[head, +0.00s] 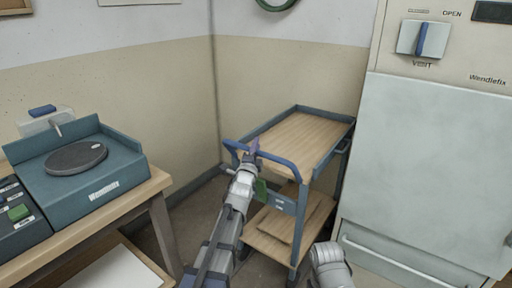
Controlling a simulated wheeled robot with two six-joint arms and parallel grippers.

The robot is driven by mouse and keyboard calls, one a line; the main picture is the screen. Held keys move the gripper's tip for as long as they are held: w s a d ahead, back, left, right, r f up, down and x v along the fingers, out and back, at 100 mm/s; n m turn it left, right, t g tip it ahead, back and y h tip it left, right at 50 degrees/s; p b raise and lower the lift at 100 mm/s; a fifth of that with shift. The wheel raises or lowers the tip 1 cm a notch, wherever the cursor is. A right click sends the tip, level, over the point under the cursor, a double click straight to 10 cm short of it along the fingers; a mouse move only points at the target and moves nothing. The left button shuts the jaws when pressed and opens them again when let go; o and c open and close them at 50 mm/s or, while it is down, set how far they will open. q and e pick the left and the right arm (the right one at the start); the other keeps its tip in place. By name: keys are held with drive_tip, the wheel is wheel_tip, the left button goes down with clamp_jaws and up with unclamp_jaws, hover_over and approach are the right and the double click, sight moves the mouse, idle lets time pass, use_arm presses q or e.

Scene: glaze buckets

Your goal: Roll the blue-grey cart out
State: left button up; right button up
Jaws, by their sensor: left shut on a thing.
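The blue-grey cart (311,132) stands in the corner, between the wooden bench and the large white cabinet. It has a wooden top with a raised rim, a lower wooden shelf (270,243) and a blue push handle (284,163) on its near side. My left gripper (254,152) is at the handle and shut on it, near its middle. The jaws partly cover the bar. My right arm shows only as a grey link at the bottom; its gripper is not in view. The top of the cart is empty.
A wooden bench (120,207) on the left carries a teal turntable unit (118,178). The white cabinet (430,150) stands close along the cart's right side. A narrow strip of floor (203,207) shows between bench and cart.

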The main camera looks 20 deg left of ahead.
use_arm(q)
clamp_jaws()
idle(0.9)
